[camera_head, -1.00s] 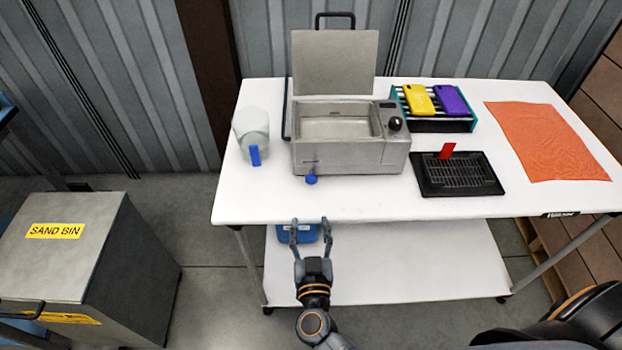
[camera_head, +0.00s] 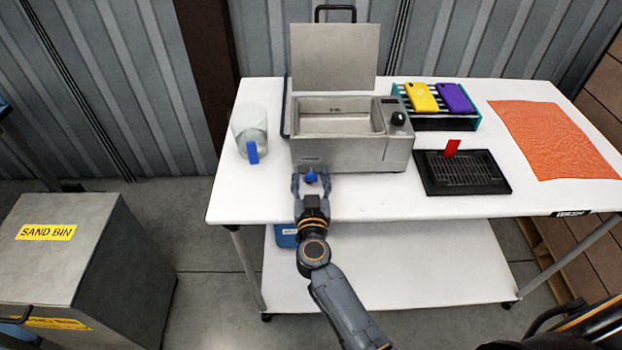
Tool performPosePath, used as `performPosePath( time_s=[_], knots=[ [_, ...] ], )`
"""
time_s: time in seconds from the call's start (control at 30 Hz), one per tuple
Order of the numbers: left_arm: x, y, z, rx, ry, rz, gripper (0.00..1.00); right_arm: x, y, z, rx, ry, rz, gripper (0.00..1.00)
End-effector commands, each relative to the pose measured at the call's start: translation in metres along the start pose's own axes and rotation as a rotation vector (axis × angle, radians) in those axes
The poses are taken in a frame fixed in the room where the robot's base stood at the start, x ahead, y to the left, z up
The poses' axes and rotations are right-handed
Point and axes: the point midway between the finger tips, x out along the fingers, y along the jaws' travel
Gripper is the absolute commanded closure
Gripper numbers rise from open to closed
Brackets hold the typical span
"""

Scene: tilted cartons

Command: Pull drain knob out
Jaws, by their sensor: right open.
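The drain knob (camera_head: 311,177) is a small blue knob low on the front of a grey metal bath (camera_head: 352,152), near its left end. The bath stands on the white table with its lid raised at the back. My right gripper (camera_head: 311,173) is open, with one finger on each side of the knob. I cannot tell whether the fingers touch it. My left gripper is not in view.
A clear jug with a blue handle (camera_head: 252,152) stands left of the bath. A black tray with a red tab (camera_head: 463,187), a rack with yellow and purple cases (camera_head: 448,123) and an orange mat (camera_head: 556,140) are to the right. A blue container (camera_head: 285,236) is on the lower shelf.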

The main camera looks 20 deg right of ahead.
Motion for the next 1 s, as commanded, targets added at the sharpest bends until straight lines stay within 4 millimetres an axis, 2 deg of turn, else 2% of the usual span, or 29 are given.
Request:
performPosePath(
  time_s=[0.3,0.5,0.57,0.77,1.0],
  knots=[
    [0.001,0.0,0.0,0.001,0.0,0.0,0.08,0.002,0.0,0.0,0.0,-0.001,0.0,0.5],
    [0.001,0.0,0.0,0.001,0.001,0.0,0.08,0.002,0.0,0.0,0.0,-0.001,0.0,0.91],
    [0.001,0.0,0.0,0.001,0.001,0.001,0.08,0.002,0.0,0.0,0.0,-0.001,0.0,1.0],
    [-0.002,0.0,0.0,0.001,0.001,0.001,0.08,0.001,0.0,-0.001,-0.001,-0.001,0.0,1.0],
    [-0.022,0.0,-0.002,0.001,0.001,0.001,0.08,-0.024,0.001,-0.002,-0.002,-0.005,0.001,1.0]
  ],
)
